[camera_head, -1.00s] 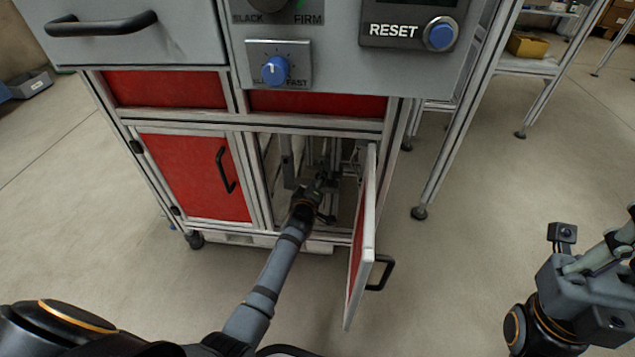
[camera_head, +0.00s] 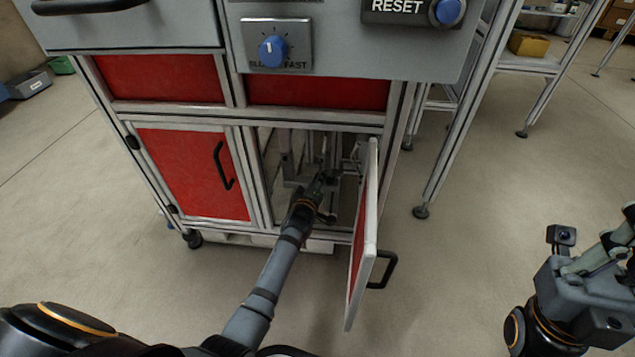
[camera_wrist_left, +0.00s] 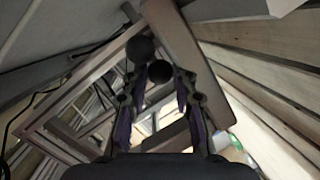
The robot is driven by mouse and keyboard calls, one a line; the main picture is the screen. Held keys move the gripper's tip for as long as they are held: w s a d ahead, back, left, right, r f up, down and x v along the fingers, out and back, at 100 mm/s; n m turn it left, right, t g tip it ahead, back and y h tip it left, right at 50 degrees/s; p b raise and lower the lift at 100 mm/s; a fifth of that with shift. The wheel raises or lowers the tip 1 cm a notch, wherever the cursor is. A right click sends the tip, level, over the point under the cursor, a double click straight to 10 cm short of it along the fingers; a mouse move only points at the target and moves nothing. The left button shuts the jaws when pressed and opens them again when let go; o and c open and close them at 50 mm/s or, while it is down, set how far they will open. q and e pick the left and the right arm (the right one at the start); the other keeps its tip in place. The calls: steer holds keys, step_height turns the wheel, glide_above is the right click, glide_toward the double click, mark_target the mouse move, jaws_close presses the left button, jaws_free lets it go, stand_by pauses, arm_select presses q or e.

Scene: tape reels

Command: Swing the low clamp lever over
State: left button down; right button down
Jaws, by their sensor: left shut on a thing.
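My left gripper (camera_head: 325,180) is inside the open lower right compartment of the cabinet. In the left wrist view its fingers (camera_wrist_left: 160,80) are closed around a round dark knob (camera_wrist_left: 159,72), which looks like the end of the clamp lever. A second dark ball (camera_wrist_left: 141,48) shows just beyond it. The rest of the lever is hard to make out in the shadow and behind my gripper. My right gripper (camera_head: 622,240) is at the right edge of the head view, away from the cabinet, partly cut off; its fingers do not show clearly.
The red cabinet door (camera_head: 361,235) stands swung open just right of my left arm. The door frame and metal bars surround the gripper closely. A closed red door (camera_head: 190,172) is to the left.

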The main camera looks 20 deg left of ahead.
arm_select(q)
steer(key=c, duration=1.2)
jaws_free()
steer(key=shift+s+f, duration=0.15)
steer(key=shift+f, duration=0.2)
steer(key=shift+o, duration=0.7)
steer(key=shift+r, duration=0.15)
steer(key=v, duration=1.2)
